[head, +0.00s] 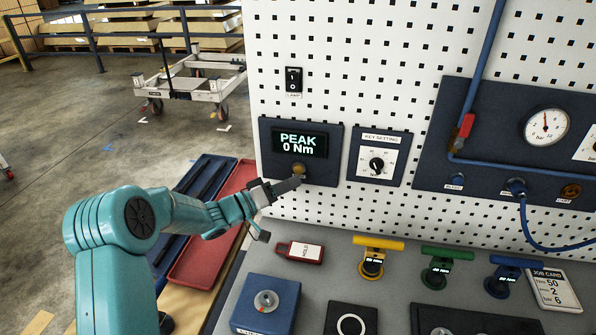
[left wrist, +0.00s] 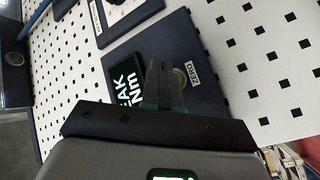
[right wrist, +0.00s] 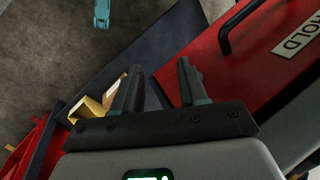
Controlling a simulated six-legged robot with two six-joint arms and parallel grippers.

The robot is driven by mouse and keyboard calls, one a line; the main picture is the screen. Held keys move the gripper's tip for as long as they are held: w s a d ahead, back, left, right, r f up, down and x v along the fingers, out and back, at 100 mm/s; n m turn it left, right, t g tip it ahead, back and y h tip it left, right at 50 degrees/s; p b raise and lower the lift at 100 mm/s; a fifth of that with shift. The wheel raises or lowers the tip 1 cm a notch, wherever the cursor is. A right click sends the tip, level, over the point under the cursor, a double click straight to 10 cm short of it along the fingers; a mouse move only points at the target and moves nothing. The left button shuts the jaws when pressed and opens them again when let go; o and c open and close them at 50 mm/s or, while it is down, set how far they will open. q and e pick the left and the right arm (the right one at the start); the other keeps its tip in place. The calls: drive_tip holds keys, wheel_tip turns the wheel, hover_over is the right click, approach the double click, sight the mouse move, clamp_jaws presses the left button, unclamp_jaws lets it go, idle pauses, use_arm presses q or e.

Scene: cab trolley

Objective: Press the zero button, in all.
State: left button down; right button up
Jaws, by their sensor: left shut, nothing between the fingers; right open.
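The zero button (head: 299,169) is a round brass-coloured knob under the display (head: 299,143), which reads "PEAK 0 Nm", on a dark panel on the pegboard. My left gripper (head: 299,180) is shut and empty, with its tips just below the button in the head view. In the left wrist view the button (left wrist: 181,78) shows beside the "ZERO" label, partly hidden behind the shut fingers (left wrist: 160,68). I cannot tell whether the tips touch it. My right gripper (right wrist: 158,75) is open and empty in its wrist view; it is not seen in the head view.
A key setting dial (head: 377,165) is right of the display panel, and a lamp switch (head: 293,80) is above. Coloured T-handled tools (head: 378,243) and a red-and-white hold tag (head: 300,252) are on the bench. A red surface marked "HOLD" (right wrist: 270,60) lies near my right gripper.

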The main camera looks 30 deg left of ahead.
use_arm(q)
drive_tip(key=shift+s+d, duration=0.25)
drive_tip(key=shift+s, duration=0.65)
drive_tip(key=shift+s+d, duration=0.2)
drive_tip(key=shift+s, duration=0.7)
